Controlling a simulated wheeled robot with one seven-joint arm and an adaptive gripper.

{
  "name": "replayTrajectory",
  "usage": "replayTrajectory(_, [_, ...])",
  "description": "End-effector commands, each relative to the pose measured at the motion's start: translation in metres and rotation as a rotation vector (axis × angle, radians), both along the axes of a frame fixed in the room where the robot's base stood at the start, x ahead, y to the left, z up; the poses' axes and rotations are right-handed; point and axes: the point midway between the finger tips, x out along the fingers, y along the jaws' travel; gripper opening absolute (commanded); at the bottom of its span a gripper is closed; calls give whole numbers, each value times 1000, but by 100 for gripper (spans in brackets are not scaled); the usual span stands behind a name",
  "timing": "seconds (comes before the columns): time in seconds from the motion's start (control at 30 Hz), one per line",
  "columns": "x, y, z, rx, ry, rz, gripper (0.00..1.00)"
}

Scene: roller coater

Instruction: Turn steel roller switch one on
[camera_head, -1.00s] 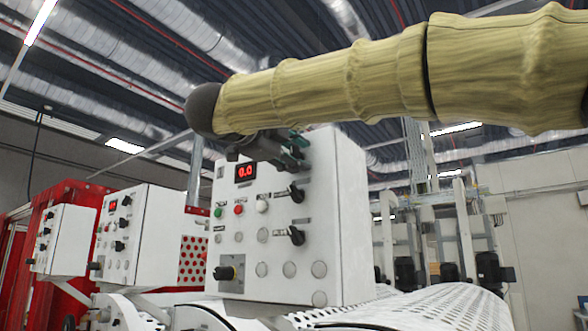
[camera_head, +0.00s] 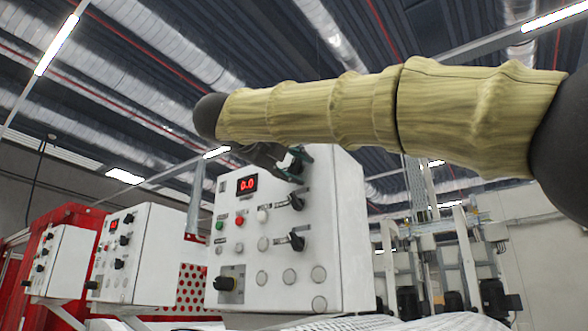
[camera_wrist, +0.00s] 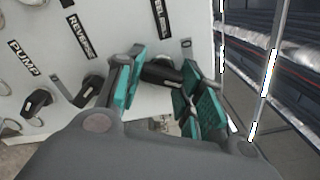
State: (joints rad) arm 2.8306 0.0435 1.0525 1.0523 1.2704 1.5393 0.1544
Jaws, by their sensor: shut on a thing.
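A white control box (camera_head: 340,220) stands in the middle of the head view, with a red display reading 0.0 and several buttons and black knobs. My gripper (camera_head: 290,162) is at the upper right of its front face. In the wrist view, my gripper (camera_wrist: 163,90) has its teal-padded fingers on both sides of a black switch knob (camera_wrist: 160,72) and is shut on it. A partly cut-off label (camera_wrist: 160,18) lies above this knob. The knob's pointing direction is hard to tell. In the head view my gripper and arm mostly hide it.
Two more black knobs (camera_head: 296,202) (camera_head: 296,240) sit below my gripper on the same face. Knobs by the labels REVERSE (camera_wrist: 79,35) and PUMP (camera_wrist: 24,58) show in the wrist view. Another control box (camera_head: 150,260) stands at left.

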Motion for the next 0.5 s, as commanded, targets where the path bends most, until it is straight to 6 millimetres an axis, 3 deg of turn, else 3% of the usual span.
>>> replayTrajectory(0.37, [0,0,1,4,-5,0,13])
replayTrajectory(0.4, [0,0,1,4,-5,0,42])
replayTrajectory(0.5, [0,0,1,4,-5,0,59])
